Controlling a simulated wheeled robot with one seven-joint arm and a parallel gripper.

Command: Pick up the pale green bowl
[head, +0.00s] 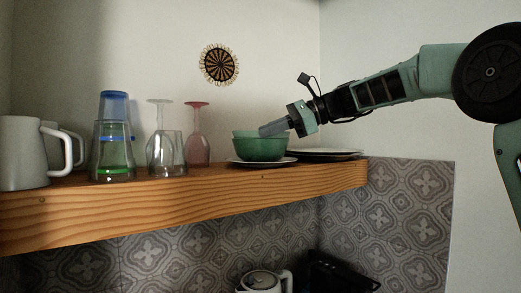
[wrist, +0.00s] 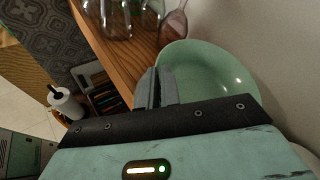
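A pale green bowl (wrist: 215,68) fills the middle of the wrist view, its inside facing the camera. In the head view it is the upper bowl (head: 243,133), sitting in a darker green bowl (head: 262,150) on a white plate on the shelf. My gripper (head: 264,130) reaches in from the right, tilted down over the bowls. In the wrist view my gripper's fingers (wrist: 159,70) are close together at the bowl's left rim and look shut on it. The contact itself is partly hidden.
The wooden shelf (head: 190,205) also holds wine glasses (head: 197,140), tumblers (head: 112,155) and white mugs (head: 22,155) to the left. A stack of plates (head: 325,154) lies right of the bowls. A wall stands close behind. A kettle (head: 262,282) is below.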

